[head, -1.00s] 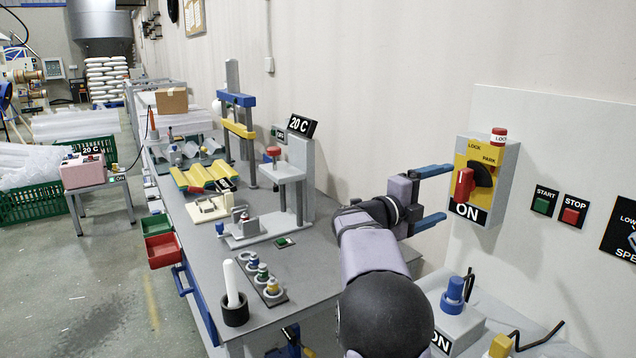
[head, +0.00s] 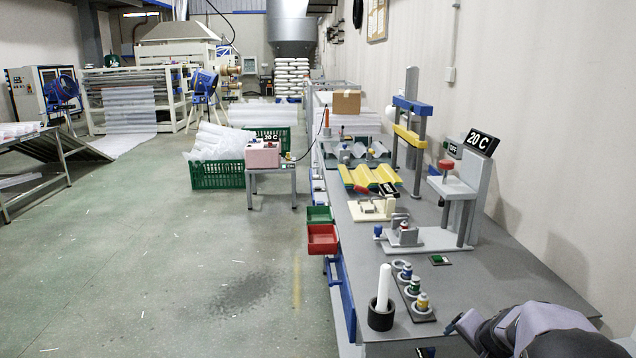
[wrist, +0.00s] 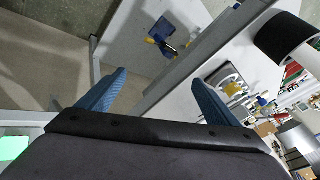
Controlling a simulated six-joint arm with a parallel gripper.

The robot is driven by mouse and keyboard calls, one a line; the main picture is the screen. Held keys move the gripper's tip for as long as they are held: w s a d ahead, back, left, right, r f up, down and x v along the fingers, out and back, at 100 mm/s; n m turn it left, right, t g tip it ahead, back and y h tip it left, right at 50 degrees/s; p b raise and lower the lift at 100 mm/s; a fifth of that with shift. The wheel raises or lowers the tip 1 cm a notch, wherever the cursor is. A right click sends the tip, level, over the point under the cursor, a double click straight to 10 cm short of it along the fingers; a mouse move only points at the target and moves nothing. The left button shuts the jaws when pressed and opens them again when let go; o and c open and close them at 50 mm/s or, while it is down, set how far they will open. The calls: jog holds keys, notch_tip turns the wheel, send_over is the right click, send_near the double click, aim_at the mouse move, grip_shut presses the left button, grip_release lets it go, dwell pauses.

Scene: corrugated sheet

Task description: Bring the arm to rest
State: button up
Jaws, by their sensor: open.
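My gripper (wrist: 160,92) shows in the wrist view with its two blue fingers wide apart and nothing held between them. A grey table edge passes behind the gap, and I cannot tell how far below it is. In the head view only dark and grey-purple parts of my arm show at the bottom right corner, beside the near end of the grey workbench (head: 470,290). The fingers are not clearly visible there.
A black cup (head: 381,314) with a white rod stands near the bench's front end, left of my arm. Beside it is a rack of small bottles (head: 413,290). A press stand (head: 466,195) is farther back. Open floor (head: 200,260) lies left.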

jog(key=s+a+f+n+g+y, duration=0.1)
jog(key=s+a+f+n+g, duration=0.2)
jog(key=s+a, duration=0.45)
jog(key=s+a+f+n+g, duration=0.25)
jog(key=s+a, duration=0.25)
jog(key=s, duration=0.5)
jog(key=s+a+f+n+g+y, duration=0.1)
jog(key=s+a+f+n+g, duration=0.2)
jog(key=s+a, duration=0.45)
jog(key=a+r+n+t, duration=0.2)
jog(key=a+r+n, duration=0.1)
jog(key=n, duration=0.1)
notch_tip(320, 180, up, 16)
jog(key=p, duration=1.6)
jog(key=shift+w+r, duration=0.25)
